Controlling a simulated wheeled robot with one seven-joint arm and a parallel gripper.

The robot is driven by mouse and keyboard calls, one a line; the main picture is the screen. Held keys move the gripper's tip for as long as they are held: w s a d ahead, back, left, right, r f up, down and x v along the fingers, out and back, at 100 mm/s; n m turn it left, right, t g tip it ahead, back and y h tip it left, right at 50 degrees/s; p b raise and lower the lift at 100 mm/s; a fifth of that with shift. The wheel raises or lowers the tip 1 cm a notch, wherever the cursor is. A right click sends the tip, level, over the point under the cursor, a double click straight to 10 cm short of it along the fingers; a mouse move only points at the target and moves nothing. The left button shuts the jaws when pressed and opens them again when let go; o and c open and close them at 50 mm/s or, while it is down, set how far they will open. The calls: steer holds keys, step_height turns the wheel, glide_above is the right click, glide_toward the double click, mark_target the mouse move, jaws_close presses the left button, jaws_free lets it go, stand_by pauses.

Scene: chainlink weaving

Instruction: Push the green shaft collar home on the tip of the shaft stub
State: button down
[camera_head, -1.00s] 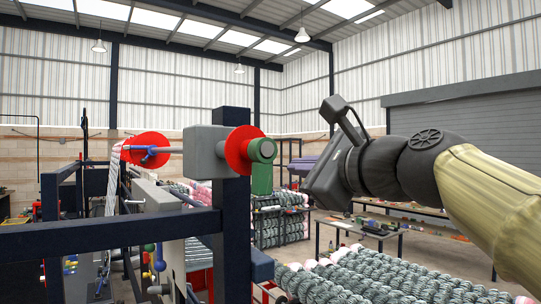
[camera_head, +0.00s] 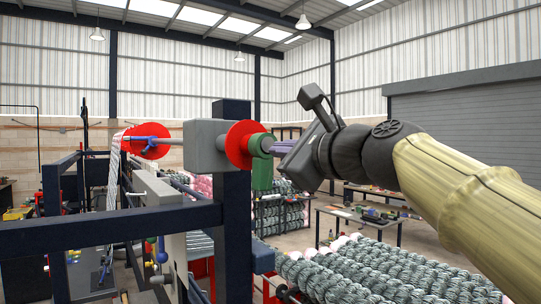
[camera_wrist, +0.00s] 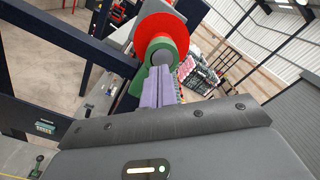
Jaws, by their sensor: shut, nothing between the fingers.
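The green shaft collar (camera_head: 261,145) sits on the shaft stub's end, on the near side of a red disc (camera_head: 243,145). In the wrist view the collar (camera_wrist: 158,44) shows as a green ring around a round grey stub end (camera_wrist: 163,56), with the red disc (camera_wrist: 185,32) behind it. My gripper (camera_head: 277,148) is shut and empty, its purple fingers together and pointing left at the collar. In the wrist view its fingertips (camera_wrist: 160,68) overlap the lower part of the grey end face. I cannot tell whether they touch it.
A grey block (camera_head: 205,146) on a dark blue post (camera_head: 233,235) carries the disc. A green part (camera_head: 262,173) hangs just below the collar. Dark blue frame beams (camera_head: 110,226) stand left. Rolls of mesh (camera_head: 370,275) lie below the arm.

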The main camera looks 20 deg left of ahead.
steer(key=shift+x, duration=0.8)
steer(key=shift+b+v, duration=0.55)
steer(key=shift+v, duration=1.45)
steer(key=shift+s+d, duration=0.1)
steer(key=b+v, duration=0.8)
steer(key=v, duration=0.9)
steer(key=shift+s, duration=0.15)
